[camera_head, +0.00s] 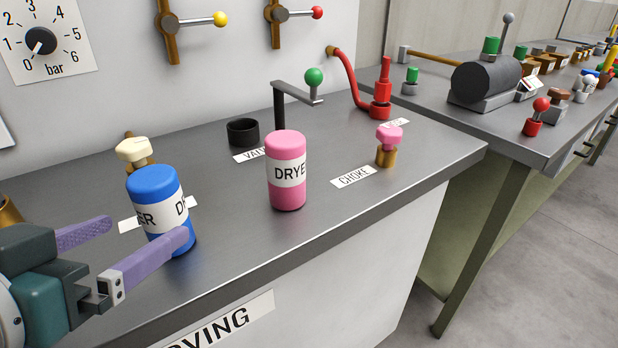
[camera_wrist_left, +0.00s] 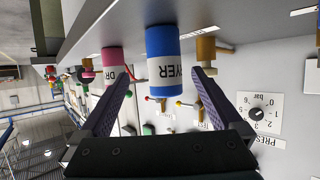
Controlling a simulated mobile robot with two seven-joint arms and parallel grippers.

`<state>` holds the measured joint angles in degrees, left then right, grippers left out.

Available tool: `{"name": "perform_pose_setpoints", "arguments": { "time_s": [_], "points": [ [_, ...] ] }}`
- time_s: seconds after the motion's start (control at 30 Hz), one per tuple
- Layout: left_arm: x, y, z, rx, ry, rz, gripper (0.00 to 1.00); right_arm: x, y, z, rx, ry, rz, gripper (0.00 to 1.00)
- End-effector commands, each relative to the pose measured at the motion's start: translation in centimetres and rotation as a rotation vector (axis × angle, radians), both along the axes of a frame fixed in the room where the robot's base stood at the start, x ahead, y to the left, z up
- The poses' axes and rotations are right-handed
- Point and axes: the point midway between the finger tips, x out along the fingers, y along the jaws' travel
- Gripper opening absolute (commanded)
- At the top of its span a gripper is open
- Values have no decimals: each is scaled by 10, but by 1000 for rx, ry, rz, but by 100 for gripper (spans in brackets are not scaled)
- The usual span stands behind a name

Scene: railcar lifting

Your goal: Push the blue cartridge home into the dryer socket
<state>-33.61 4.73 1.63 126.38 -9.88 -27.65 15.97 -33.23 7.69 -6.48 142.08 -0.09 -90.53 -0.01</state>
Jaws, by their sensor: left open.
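The blue cartridge (camera_head: 155,182), with a white band lettered in black, stands upright at the front left of the grey bench in the head view. It also shows in the left wrist view (camera_wrist_left: 162,42). My left gripper (camera_head: 144,232) is open, with one purple finger in front of the cartridge and the other to its left. In the left wrist view the cartridge appears between the fingertips (camera_wrist_left: 163,75); no contact is clear. I cannot make out a dryer socket; the cartridge's foot is partly hidden by the near finger. My right gripper is not in view.
A pink cartridge (camera_head: 287,186) stands to the right of the blue one. Behind are a cream-topped knob (camera_head: 134,150), an open black ring (camera_head: 243,132) and a green-knobbed crank (camera_head: 314,77). A pink knob (camera_head: 388,138) stands farther right. The front edge is close.

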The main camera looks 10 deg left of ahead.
Motion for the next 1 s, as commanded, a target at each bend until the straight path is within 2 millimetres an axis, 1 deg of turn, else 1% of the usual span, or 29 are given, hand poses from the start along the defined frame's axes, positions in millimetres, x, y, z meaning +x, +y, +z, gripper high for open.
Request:
{"name": "perform_pose_setpoints", "arguments": {
  "time_s": [0.03,0.13,0.3,0.47,0.67,0.73,0.83,1.0],
  "points": [
    [4,1,-2,1,-17,0,100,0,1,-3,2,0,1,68],
    [17,3,-4,1,-31,-1,100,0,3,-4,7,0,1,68],
    [39,4,-12,0,-28,-2,100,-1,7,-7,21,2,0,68],
    [50,5,-16,0,-26,-2,100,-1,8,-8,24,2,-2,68],
    [79,10,-22,1,-28,-1,100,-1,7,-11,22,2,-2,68],
    [87,10,-28,0,-27,-1,100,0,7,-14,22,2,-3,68],
    [94,10,-30,0,-25,-2,100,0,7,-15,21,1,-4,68],
    [95,11,-30,0,-25,-2,100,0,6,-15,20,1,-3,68]
  ]
}}
